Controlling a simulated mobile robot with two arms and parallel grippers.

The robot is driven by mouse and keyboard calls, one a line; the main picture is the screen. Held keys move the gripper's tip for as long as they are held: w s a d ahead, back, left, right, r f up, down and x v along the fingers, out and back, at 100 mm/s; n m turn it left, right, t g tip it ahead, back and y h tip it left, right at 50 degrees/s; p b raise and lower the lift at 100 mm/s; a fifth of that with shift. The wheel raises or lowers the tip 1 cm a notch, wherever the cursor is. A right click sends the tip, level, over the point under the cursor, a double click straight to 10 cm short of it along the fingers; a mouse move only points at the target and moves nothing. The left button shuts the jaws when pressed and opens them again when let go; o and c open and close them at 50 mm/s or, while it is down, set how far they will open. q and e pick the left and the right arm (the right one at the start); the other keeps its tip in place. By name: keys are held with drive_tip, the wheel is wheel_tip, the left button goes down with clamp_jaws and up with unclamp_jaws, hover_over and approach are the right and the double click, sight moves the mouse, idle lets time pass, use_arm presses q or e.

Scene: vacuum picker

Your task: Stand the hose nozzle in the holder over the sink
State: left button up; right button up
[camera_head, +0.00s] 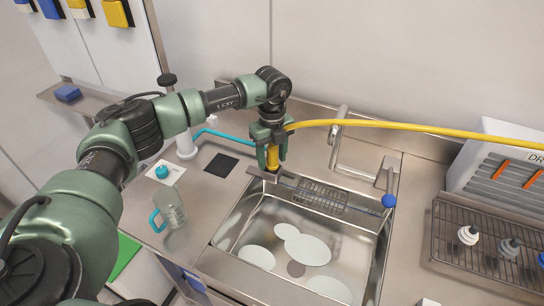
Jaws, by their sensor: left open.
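The yellow hose nozzle (273,155) is at the back left corner of the sink (232,270), roughly upright. A yellow hose (400,127) runs from it to the right. My left gripper (272,164) points down with its green fingers open, one on each side of the nozzle. A grey metal holder (259,174) shows at the sink's edge, just below the fingers. The nozzle's lower end is hidden, so I cannot tell how deep it sits in the holder. My right gripper is not in view.
A clear jug with a blue handle (170,210) stands left of the sink. The faucet (388,176) with a blue knob is at the back right. A drying rack (480,225) with small items is at the right. White flat discs (308,249) lie in the sink.

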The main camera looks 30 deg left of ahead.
use_arm(q)
drive_tip(key=shift+r, duration=0.35)
wheel_tip(320, 180, up, 11)
drive_tip(key=b, duration=0.3)
drive_tip(key=shift+f, duration=0.2)
drive_tip(key=shift+r, duration=0.45)
drive_tip(key=shift+r, duration=0.1)
